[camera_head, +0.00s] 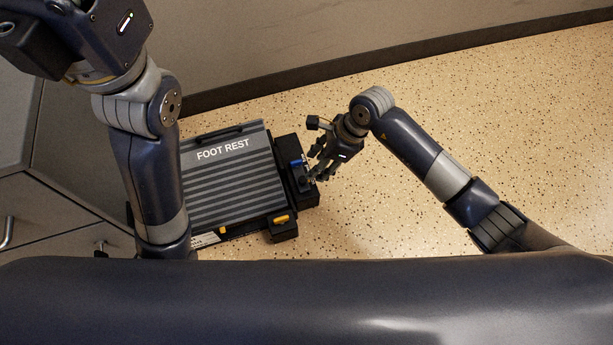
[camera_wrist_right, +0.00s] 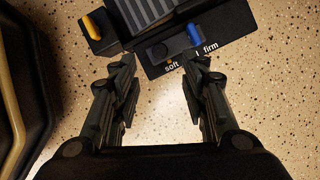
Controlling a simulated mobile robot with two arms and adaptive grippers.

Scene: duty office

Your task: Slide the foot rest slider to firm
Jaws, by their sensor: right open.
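The grey ribbed foot rest (camera_head: 230,180) lies on the floor, with a dark side unit along its right side. The slider's blue handle (camera_wrist_right: 193,35) stands on this unit, and it also shows small in the head view (camera_head: 297,162). The words "soft" and "firm" are printed beside it. The handle appears between the two words, seemingly nearer "firm"; a fingertip partly covers the strip there. My right gripper (camera_wrist_right: 158,62) is open and empty, its right fingertip close below the handle; contact cannot be told. In the head view the right gripper (camera_head: 317,174) is beside the unit. My left gripper is out of view.
A yellow part (camera_wrist_right: 92,27) sits on a dark block of the foot rest; it shows in the head view (camera_head: 281,219). A grey cabinet (camera_head: 60,225) stands left, a wall (camera_head: 270,45) behind. The speckled floor (camera_head: 400,220) to the right is clear.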

